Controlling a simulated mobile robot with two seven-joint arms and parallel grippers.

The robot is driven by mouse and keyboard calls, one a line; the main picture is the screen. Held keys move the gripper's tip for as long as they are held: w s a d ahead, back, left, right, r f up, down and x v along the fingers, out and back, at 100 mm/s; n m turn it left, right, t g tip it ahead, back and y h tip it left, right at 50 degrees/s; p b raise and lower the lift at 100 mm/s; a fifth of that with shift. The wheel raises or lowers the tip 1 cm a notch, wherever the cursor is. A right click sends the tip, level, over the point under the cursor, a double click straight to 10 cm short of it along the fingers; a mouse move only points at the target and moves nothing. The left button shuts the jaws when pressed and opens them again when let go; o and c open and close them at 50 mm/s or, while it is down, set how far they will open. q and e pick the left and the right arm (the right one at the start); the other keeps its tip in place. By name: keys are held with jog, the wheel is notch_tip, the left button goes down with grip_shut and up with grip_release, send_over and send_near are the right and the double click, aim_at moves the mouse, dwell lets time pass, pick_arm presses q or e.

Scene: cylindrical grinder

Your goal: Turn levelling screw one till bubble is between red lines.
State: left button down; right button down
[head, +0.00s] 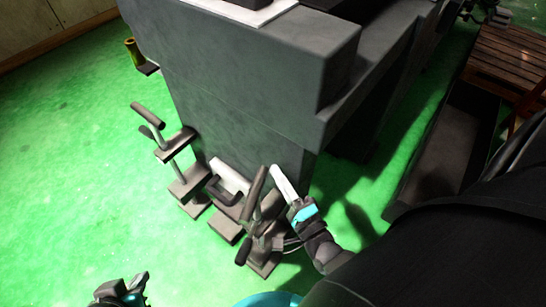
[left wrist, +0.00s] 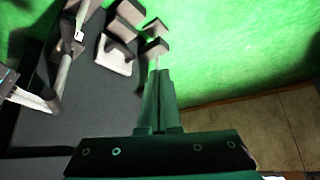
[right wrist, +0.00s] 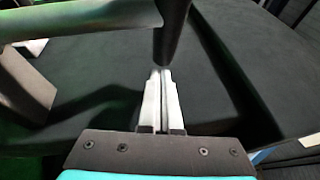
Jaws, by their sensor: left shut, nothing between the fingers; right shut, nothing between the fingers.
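Two levelling screws with dark cross-handles stand at the grey machine's foot: the near one (head: 255,192) and the far one (head: 149,115). I cannot tell which is screw one. My right gripper (head: 275,170) is shut and empty, its fingers just right of the near handle. In the right wrist view, its tips (right wrist: 162,72) are at the lower end of a dark bar (right wrist: 172,35); contact is unclear. My left gripper (head: 125,285) is at the bottom left over the floor, apart from the screws. Its fingers (left wrist: 160,75) are shut and empty. No bubble or red lines can be made out.
The grey machine body (head: 240,85) rises behind the screws. A pale piece with a dark bracket (head: 226,178) sits between the screws. The green floor (head: 70,165) is clear at left.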

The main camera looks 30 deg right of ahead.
dwell(0.5)
